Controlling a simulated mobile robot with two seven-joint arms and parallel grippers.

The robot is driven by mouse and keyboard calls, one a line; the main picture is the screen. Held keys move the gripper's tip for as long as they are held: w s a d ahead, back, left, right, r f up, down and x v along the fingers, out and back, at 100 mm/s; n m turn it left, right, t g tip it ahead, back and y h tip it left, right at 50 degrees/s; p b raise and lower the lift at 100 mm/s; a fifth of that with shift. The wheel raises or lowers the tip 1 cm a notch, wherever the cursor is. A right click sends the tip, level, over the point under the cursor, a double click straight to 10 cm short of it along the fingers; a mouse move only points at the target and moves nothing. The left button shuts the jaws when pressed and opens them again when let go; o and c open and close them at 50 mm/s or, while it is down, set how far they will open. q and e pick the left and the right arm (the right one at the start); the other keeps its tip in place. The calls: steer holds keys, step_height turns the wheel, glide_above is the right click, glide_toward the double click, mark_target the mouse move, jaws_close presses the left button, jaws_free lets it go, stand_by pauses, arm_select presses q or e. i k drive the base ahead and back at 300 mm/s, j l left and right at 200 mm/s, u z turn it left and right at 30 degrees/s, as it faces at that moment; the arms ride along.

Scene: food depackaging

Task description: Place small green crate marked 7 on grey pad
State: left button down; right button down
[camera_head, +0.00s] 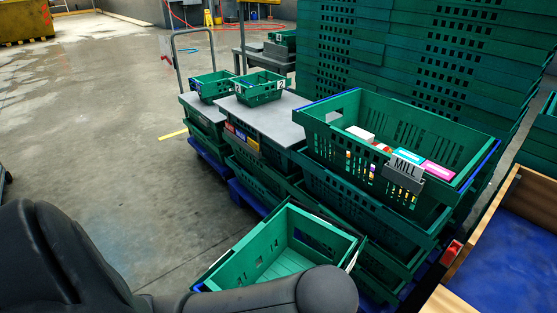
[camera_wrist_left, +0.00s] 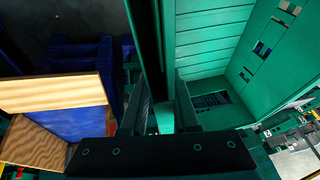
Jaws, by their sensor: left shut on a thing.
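A small green crate (camera_head: 283,256), empty, is at the bottom centre of the head view, tilted. No number 7 is readable on it. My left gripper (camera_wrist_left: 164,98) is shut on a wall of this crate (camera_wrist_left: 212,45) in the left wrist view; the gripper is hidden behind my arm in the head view. Grey pads (camera_head: 287,131) top the crate stacks at the centre, beyond the held crate. Small green crates, one marked 2 (camera_head: 261,91) and another (camera_head: 211,88) to its left, stand on these grey tops. My right gripper is not in view.
A large green crate (camera_head: 348,103) labelled MILL holds several boxes, right of the grey pads. Tall green crate stacks (camera_head: 405,45) rise behind. A wooden-edged box with a blue inside (camera_head: 520,255) is at lower right. Open floor (camera_head: 100,120) lies left.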

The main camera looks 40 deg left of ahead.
mark_target(277, 110)
steer(key=i+j+u, duration=0.1)
steer(key=j, duration=0.25)
steer(key=i+j, duration=0.15)
steer(key=j, duration=0.15)
steer(key=i+j+u, duration=0.15)
steer(key=j, duration=0.2)
steer(key=i+j, duration=0.2)
steer(key=k+j+u, duration=0.05)
steer(key=j, duration=0.05)
